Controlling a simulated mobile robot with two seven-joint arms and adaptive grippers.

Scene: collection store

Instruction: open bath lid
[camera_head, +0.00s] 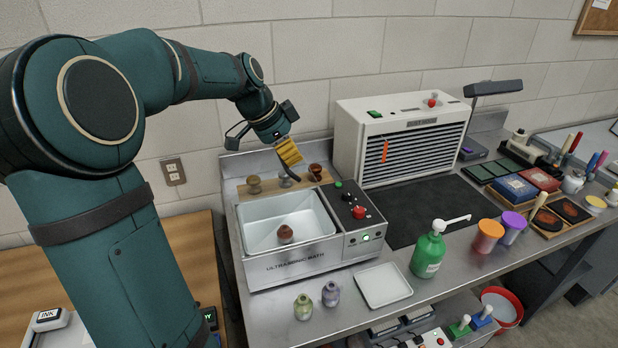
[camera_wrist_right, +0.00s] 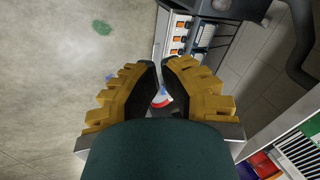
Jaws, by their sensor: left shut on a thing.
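My left gripper (camera_head: 289,153), with yellow fingers, is above the bath's back edge. It is shut on a thin dark piece (camera_head: 294,176), which looks like part of the bath lid; no lid panel shows clearly. My right gripper (camera_wrist_right: 161,66) shows only in the right wrist view, empty above the floor, with a gap between its dark pads.
A white louvred unit (camera_head: 403,136) is right of the bath. Two small bottles, a white tray (camera_head: 383,286) and a green pump bottle (camera_head: 428,254) stand in front. A dark mat (camera_head: 425,208) is mostly clear.

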